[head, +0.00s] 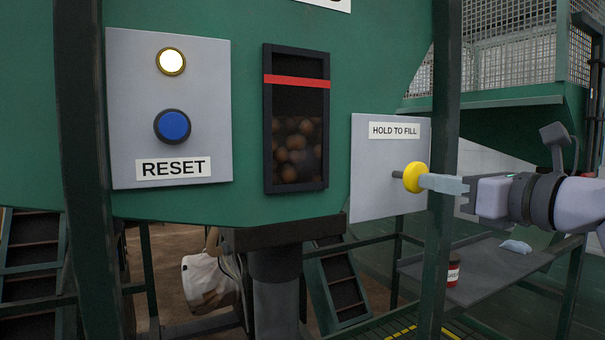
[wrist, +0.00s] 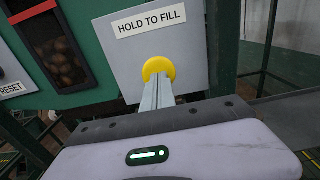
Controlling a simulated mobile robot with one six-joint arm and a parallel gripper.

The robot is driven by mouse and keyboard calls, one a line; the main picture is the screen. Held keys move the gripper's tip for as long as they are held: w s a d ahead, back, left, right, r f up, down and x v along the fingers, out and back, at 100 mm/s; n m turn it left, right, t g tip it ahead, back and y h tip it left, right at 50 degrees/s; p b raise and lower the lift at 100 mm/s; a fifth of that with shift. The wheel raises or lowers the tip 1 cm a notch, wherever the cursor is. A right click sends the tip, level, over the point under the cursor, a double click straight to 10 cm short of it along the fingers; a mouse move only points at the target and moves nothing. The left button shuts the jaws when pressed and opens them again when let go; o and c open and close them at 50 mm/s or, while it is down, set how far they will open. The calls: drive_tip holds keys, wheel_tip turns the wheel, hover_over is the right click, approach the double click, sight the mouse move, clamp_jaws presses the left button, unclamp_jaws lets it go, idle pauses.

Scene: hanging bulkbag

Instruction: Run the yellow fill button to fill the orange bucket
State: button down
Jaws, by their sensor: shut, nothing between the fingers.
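The yellow fill button (head: 415,177) sticks out from a grey panel (head: 375,180) labelled HOLD TO FILL, on the right of the green machine. My gripper (head: 424,182) is shut and empty, with its fingertips at the front of the button. They appear to touch it; how far it is pressed I cannot tell. The wrist view shows the button (wrist: 158,68) directly beyond the closed fingers (wrist: 157,88). A window (head: 297,120) in the machine shows round brown contents below a red line. The orange bucket is not seen in either view.
A green post (head: 441,150) stands close behind my fingers. A blue RESET button (head: 172,126) and a lit round lamp (head: 171,62) are on the left panel. A dark spout (head: 274,280) hangs below the machine. A shelf (head: 485,270) at lower right holds a jar (head: 453,273) and a cloth (head: 516,246).

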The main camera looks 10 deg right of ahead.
sight(416, 178)
idle(0.3)
drive_tip(key=p+x, duration=0.1)
drive_tip(key=x, duration=0.2)
drive_tip(key=shift+w+a, duration=0.15)
drive_tip(key=shift+w, duration=0.05)
idle(0.9)
